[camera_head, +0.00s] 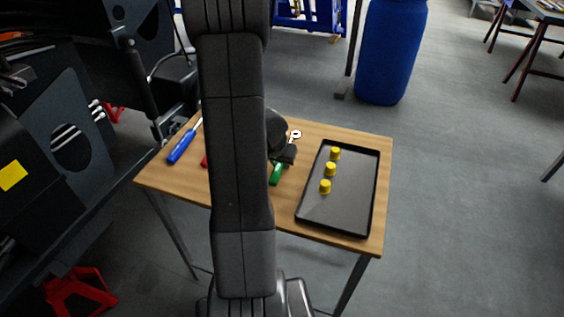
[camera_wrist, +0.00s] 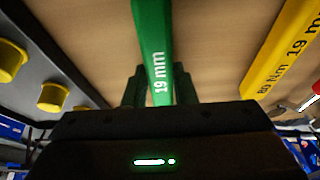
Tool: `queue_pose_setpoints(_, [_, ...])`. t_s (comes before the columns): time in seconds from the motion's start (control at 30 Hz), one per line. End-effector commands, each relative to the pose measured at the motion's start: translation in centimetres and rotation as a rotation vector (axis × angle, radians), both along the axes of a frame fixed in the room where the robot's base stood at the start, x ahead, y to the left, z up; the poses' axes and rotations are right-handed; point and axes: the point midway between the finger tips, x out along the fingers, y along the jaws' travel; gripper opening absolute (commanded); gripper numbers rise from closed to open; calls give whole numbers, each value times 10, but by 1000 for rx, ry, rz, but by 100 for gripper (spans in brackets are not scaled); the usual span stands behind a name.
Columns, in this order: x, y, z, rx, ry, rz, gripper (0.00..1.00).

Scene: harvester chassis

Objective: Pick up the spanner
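The green spanner (camera_head: 276,174) lies on the wooden table, with part of it hidden under my gripper. A pale ring end (camera_head: 295,135) shows just beyond my gripper and seems to belong to it. In the wrist view the green spanner (camera_wrist: 157,45), marked "19 mm", runs between the two fingers of my gripper (camera_wrist: 161,92). The fingers stand close on both sides of it. I cannot tell whether they touch it. In the head view my gripper (camera_head: 285,155) is over the spanner, low at the table.
A black tray (camera_head: 345,205) with yellow caps (camera_head: 330,169) is on the right of the table. A blue-handled tool (camera_head: 181,147) lies at the left, and a red piece (camera_head: 205,161) shows beside my arm. A yellow tool (camera_wrist: 285,50) is beside the spanner in the wrist view.

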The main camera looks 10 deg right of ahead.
Motion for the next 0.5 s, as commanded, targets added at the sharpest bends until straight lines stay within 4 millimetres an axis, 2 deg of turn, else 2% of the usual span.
queue_pose_setpoints(0.33, [0, 0, 1, 0, 0, 0, 0])
queue_pose_setpoints(0.5, [0, 0, 10, 0, 0, 0, 0])
